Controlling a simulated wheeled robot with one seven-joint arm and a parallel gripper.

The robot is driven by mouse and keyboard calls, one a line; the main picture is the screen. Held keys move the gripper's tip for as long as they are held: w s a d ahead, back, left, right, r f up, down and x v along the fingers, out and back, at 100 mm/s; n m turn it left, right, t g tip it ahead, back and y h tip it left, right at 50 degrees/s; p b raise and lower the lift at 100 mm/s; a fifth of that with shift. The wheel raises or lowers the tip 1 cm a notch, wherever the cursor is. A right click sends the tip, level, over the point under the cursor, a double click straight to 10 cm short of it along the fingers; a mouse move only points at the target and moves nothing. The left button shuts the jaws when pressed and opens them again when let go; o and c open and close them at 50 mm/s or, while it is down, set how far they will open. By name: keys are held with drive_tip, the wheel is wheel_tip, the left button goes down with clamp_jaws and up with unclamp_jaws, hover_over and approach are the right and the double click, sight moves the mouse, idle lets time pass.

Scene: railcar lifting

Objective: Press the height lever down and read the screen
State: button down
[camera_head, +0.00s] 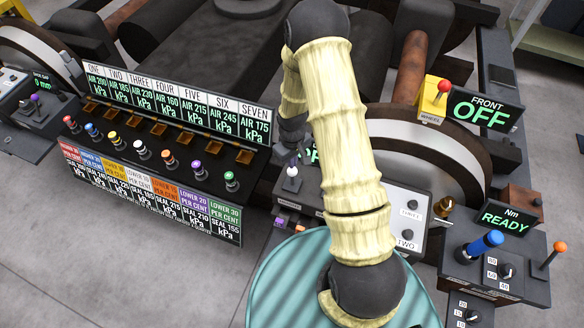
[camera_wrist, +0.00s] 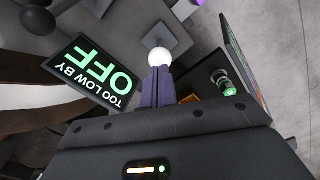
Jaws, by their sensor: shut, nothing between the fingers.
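A lever with a white ball knob (camera_head: 292,172) stands on a small dark box left of my arm; I take it as the height lever. In the wrist view the white knob (camera_wrist: 160,57) is just beyond my fingertips; I cannot tell if they touch. My gripper (camera_wrist: 158,72) is shut and empty. In the head view my gripper (camera_head: 290,135) is dark and partly hidden by my arm, just above the lever. The screen beside the lever (camera_wrist: 92,72) reads "TOO LOW BY" and "OFF" in the wrist view. My arm hides most of this screen in the head view.
A panel with several coloured knobs (camera_head: 142,150) and pressure displays stands left. A red-knobbed wheel lever (camera_head: 443,88) and a "FRONT OFF" screen (camera_head: 484,111) are at right. An "Nm READY" screen (camera_head: 509,218) and blue handle (camera_head: 484,243) sit lower right.

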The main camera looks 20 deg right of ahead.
drive_tip(key=shift+f+b, duration=1.9)
drive_tip(key=shift+f, duration=0.8)
drive_tip(key=shift+r, duration=0.15)
idle(0.6)
drive_tip(key=shift+r+p, duration=2.55)
drive_tip(key=shift+r, duration=0.85)
drive_tip(key=shift+r, duration=0.2)
wheel_tip(320, 180, up, 8)
drive_tip(key=s+m, duration=0.1)
drive_tip(key=s, duration=0.1)
wheel_tip(320, 180, up, 8)
drive_tip(key=f+m+t, duration=0.1)
hover_over(294, 175)
drive_tip(key=s, duration=0.4)
drive_tip(key=s+r+m+t, duration=0.1)
drive_tip(key=s+r+m, duration=0.1)
drive_tip(key=s+r, duration=0.6)
drive_tip(key=shift+s+r+m+t, duration=0.3)
drive_tip(key=shift+r+m, duration=0.1)
